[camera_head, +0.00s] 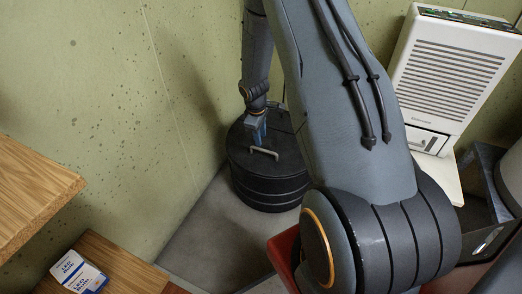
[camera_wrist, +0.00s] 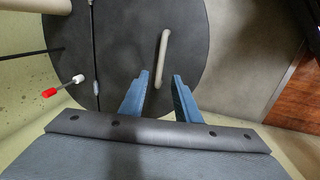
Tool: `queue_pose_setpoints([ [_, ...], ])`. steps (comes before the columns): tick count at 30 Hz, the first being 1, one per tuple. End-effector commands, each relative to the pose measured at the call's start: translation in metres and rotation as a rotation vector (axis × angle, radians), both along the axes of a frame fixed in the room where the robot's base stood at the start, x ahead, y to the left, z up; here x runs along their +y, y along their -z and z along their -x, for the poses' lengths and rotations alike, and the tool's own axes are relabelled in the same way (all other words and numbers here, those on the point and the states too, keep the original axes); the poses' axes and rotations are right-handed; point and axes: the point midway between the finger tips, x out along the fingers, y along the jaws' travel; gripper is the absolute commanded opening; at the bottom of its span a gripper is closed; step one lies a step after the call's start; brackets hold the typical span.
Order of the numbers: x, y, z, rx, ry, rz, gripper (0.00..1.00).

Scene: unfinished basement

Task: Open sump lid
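The sump is a black ribbed cylinder (camera_head: 262,190) on the floor against the green wall in the head view. Its flat dark lid (camera_head: 285,143) lies level on top and looks closed. A pale bar handle (camera_head: 263,153) stands on the lid; it also shows in the wrist view (camera_wrist: 164,50). My gripper (camera_head: 259,138) points down over the lid, close to the handle. In the wrist view its two blue fingers (camera_wrist: 160,76) are apart, with the handle's near end between them. I cannot tell whether either finger touches the handle. My arm hides part of the sump's right side.
A wooden shelf (camera_head: 32,190) and a lower wooden surface with a small white-and-blue box (camera_head: 78,272) are at left. A white louvred appliance (camera_head: 455,65) and a dark open bin (camera_head: 482,195) are at right. A pale pipe (camera_wrist: 36,5) and a red-and-white rod (camera_wrist: 62,86) show near the lid.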

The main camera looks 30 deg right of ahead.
Motion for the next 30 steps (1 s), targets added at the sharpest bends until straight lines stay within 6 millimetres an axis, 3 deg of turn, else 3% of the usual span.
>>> queue_pose_setpoints([
  [13,-0.009,0.062,-0.007,0.002,-0.001,-0.001,0.29],
  [26,-0.011,0.072,-0.009,0.0,0.001,0.0,0.29],
  [30,-0.011,0.072,-0.009,0.0,0.001,-0.001,0.09],
])
